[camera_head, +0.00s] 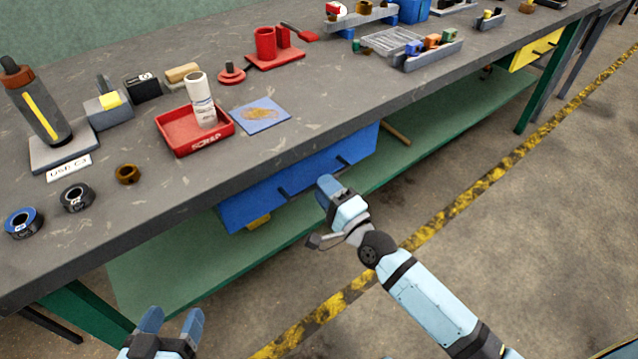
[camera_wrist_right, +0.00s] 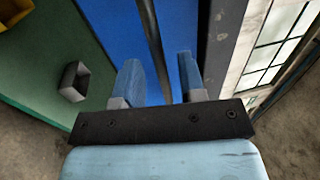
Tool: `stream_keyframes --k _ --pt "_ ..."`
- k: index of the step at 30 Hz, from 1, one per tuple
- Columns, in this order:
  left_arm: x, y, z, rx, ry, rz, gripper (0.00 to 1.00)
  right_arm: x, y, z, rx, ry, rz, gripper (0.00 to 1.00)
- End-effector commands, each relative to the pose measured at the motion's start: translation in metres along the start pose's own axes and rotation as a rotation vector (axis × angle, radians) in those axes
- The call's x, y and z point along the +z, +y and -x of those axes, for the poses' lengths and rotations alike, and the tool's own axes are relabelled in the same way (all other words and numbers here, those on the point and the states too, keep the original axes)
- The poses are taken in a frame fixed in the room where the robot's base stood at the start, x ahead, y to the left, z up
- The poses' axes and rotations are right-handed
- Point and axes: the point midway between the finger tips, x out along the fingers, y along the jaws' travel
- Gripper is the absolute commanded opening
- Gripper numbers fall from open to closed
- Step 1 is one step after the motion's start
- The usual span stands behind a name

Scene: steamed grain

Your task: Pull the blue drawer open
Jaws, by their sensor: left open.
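The blue drawer (camera_head: 245,205) hangs under the workbench top, and its front looks flush under the bench edge. It also fills the middle of the right wrist view (camera_wrist_right: 112,25). Its dark handle (camera_head: 343,160) shows in part on the front; a dark bar of it (camera_wrist_right: 152,35) runs between my right fingers in the wrist view. My right gripper (camera_head: 326,183) is at the drawer front, open, with one finger on each side of the bar and gaps visible. My left gripper (camera_head: 172,322) is open and empty at the bottom left, away from the drawer.
The workbench top (camera_head: 110,225) holds a red tray (camera_head: 172,135) with a white bottle, a blue mat (camera_head: 260,114) and tape rolls. A green lower shelf (camera_head: 165,275) lies below the drawer. The floor in front is clear, with a yellow-black stripe (camera_head: 440,228).

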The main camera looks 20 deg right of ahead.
Motion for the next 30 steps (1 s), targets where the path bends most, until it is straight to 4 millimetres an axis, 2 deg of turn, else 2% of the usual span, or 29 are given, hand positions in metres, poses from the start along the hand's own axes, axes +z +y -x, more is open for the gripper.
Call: stream_keyframes --k 3,6,16,21,30 --pt "-0.003 0.002 -0.001 0.007 0.016 0.002 0.67 0.0 0.001 -0.015 -0.001 0.001 0.0 0.37" --pt "-0.004 0.003 -0.002 0.01 0.023 0.003 0.67 0.0 0.0 -0.021 0.0 0.0 0.0 0.37" --pt "-0.006 0.004 -0.002 0.013 0.031 0.005 0.67 0.0 0.0 -0.024 0.001 0.0 0.0 0.37" --pt "-0.006 0.004 -0.002 0.012 0.03 0.004 0.67 0.0 0.0 -0.024 0.001 0.0 0.0 0.0" --pt "-0.007 0.003 -0.001 0.009 0.024 0.002 0.67 0.0 -0.001 -0.019 0.002 0.0 0.0 0.0"
